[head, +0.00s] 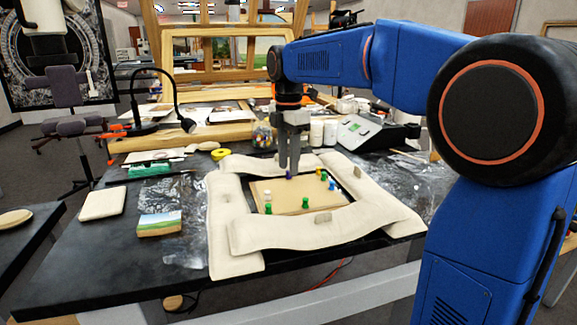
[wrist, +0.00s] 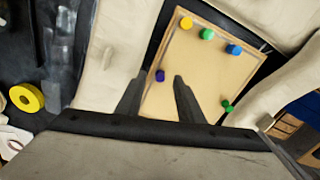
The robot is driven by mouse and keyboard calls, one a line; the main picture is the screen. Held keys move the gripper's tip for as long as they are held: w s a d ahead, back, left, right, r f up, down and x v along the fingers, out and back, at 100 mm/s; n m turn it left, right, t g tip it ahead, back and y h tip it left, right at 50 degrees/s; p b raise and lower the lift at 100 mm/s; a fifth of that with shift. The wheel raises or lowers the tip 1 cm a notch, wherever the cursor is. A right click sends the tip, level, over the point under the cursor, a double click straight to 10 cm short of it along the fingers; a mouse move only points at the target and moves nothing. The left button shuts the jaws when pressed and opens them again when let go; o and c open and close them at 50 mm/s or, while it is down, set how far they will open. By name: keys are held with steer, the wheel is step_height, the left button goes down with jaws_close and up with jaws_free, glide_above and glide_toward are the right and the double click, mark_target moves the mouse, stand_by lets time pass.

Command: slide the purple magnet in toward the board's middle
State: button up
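The purple magnet (head: 288,175) stands near the far edge of the tan board (head: 285,206). In the wrist view the purple magnet (wrist: 160,76) shows between my fingertips, closer to the left finger, near one edge of the board (wrist: 205,78). My gripper (head: 289,167) points down over that far edge. In the wrist view my gripper (wrist: 158,80) is open, with a gap between its fingers and board visible there. Whether a finger touches the magnet cannot be told.
Other magnets stand on the board: yellow (wrist: 186,23), bright green (wrist: 207,34), blue (wrist: 234,49), dark green (wrist: 227,106) and a whitish one (head: 267,208). Padded cream cushions (head: 290,233) surround the board. A yellow tape roll (head: 221,154) and a jar (head: 262,135) lie beyond.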

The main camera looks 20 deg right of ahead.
steer(key=shift+f, duration=0.65)
jaws_close()
steer(key=shift+s, duration=0.15)
